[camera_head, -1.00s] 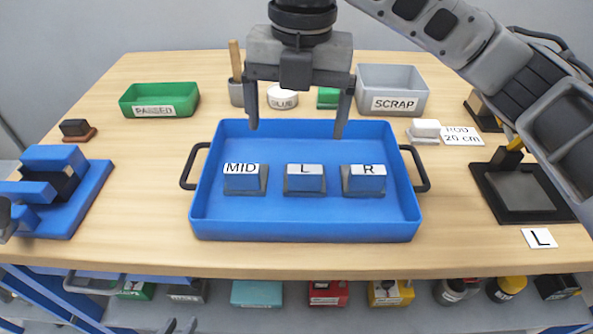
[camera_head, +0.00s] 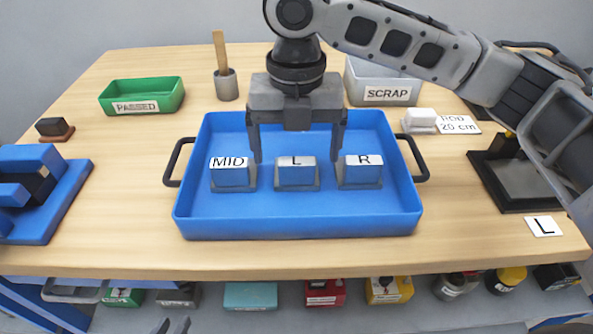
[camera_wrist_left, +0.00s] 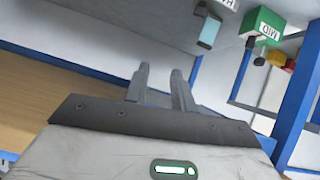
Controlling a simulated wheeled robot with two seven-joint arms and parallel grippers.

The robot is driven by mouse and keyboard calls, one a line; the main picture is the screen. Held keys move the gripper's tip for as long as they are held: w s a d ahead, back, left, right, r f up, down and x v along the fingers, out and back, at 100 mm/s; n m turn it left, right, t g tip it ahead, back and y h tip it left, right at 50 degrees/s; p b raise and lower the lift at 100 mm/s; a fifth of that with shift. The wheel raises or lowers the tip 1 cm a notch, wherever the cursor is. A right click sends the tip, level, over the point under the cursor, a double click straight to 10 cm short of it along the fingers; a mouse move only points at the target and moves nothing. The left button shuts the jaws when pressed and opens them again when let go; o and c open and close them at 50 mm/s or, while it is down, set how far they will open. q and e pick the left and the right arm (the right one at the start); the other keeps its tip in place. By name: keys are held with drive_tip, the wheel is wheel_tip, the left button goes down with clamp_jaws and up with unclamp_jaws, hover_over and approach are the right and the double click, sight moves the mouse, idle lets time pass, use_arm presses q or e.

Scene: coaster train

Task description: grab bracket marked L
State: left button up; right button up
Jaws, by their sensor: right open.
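The bracket marked L (camera_head: 296,173) sits in the middle of the blue tray (camera_head: 300,224), a blue block with a white top label and a grey base. The MID bracket (camera_head: 232,174) stands to its left and the R bracket (camera_head: 361,172) to its right. My right gripper (camera_head: 297,158) is open, pointing down, its fingers on either side of the L bracket in the picture, with gaps to it. Whether the tips are level with it is hard to tell. My left gripper (camera_head: 172,326) shows only its tips low at the front; the left wrist view shows its fingers (camera_wrist_left: 159,83) apart and empty.
A green PASSED bin (camera_head: 143,97) and a grey SCRAP bin (camera_head: 387,92) stand at the back. A blue fixture (camera_head: 45,200) is at the left, a black stand (camera_head: 515,180) and an L card (camera_head: 544,226) at the right. Bins (camera_head: 250,296) sit on a shelf below.

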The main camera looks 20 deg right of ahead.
sight(297, 165)
drive_tip(key=f, duration=0.4)
drive_tip(key=shift+w+d+f, duration=0.1)
drive_tip(key=shift+w+f, duration=0.1)
drive_tip(key=shift+f, duration=0.15)
drive_tip(key=c, duration=1.4)
drive_tip(key=shift+r, duration=0.1)
